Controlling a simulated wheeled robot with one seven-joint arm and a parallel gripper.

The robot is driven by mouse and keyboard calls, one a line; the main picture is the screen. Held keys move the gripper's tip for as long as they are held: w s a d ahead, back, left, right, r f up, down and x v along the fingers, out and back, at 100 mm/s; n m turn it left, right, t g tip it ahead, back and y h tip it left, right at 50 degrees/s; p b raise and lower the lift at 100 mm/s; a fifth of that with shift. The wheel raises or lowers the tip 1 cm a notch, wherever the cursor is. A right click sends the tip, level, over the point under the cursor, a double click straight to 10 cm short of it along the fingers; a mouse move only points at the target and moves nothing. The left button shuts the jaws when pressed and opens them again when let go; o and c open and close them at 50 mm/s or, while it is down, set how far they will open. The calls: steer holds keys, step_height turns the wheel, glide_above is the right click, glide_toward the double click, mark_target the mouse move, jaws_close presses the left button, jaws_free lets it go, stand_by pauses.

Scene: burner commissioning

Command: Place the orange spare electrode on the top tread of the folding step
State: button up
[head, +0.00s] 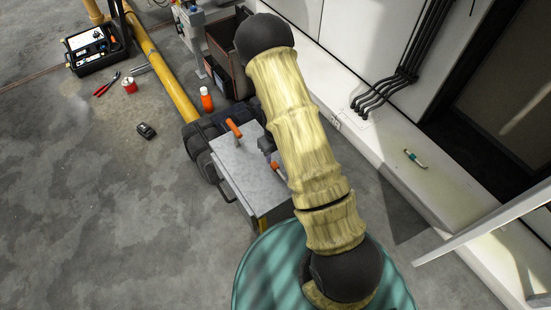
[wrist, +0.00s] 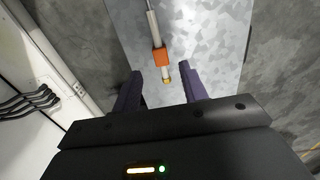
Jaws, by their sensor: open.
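The orange spare electrode (wrist: 159,57) shows in the wrist view, with a pale rod, an orange collar and a brass-coloured tip. It appears to lie on a grey mottled metal surface, which looks like the top tread (wrist: 205,40) of the folding step. In the head view that tread (head: 245,180) is a grey plate with a yellow leg below. My gripper (wrist: 158,74) is open, its two dark fingers to either side of the electrode's tip end, not closed on it. In the head view my arm hides part of the plate. Two orange pieces show there; I cannot tell which is the electrode.
An orange bottle (head: 207,99) and a dark bin stand beyond the plate. A yellow pipe (head: 163,70) runs along the floor. A black toolbox (head: 95,45), red pliers (head: 106,84) and a small dark device (head: 146,131) lie left. The wall ledge borders the right. Floor at lower left is clear.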

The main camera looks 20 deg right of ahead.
step_height(320, 180, up, 6)
steer(key=shift+f+p, duration=0.2)
steer(key=shift+p, duration=0.35)
steer(key=s+r+m+t, duration=0.1)
steer(key=s+r, duration=0.6)
steer(key=r, duration=0.4)
steer(key=s+r+m+t, duration=0.1)
steer(key=s+r+m, duration=0.1)
steer(key=s+r, duration=0.6)
step_height(320, 180, up, 3)
steer(key=shift+s+a+r+m+t, duration=0.15)
steer(key=shift+a+m+t, duration=0.05)
steer(key=shift+m+t, duration=0.1)
